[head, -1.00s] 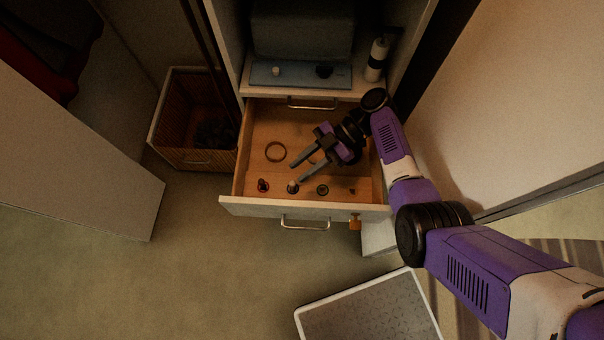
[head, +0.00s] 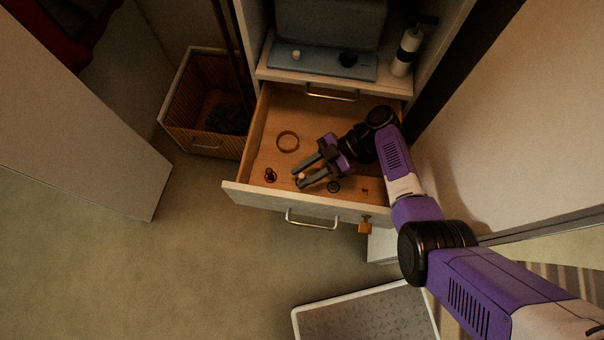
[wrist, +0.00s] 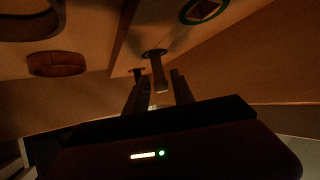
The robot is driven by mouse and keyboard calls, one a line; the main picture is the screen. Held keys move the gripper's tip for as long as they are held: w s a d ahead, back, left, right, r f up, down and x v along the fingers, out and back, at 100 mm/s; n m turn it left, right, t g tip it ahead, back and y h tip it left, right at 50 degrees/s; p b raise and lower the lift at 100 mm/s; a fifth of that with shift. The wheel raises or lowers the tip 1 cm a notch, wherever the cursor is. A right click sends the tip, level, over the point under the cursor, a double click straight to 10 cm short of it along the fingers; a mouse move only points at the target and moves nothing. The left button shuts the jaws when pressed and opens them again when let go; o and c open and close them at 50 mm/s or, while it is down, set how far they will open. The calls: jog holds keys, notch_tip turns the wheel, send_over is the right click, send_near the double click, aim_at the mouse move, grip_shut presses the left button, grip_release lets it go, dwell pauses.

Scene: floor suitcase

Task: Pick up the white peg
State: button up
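The white peg (head: 301,177) stands near the front of the open drawer and looks small and pale. My gripper (head: 298,178) reaches down into the drawer from the right, with its fingertips on either side of the peg. In the wrist view, the peg (wrist: 158,76) stands on a dark round base between the two dark fingers (wrist: 161,88). A narrow gap shows beside it, so the fingers look open and not clamped. The fingers partly hide the peg's lower part in the head view.
The drawer (head: 262,125) also holds a brown ring (head: 288,141), a dark red piece (head: 270,175) and a dark ring (head: 333,187). Its front wall and sides surround my gripper. Above is a shelf with a blue tray (head: 322,66) and a bottle (head: 406,52). A wicker bin (head: 205,105) stands left.

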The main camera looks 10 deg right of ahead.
aim_at(293, 186)
jog(key=shift+x, duration=1.8)
grip_shut()
jog(key=shift+r, duration=0.15)
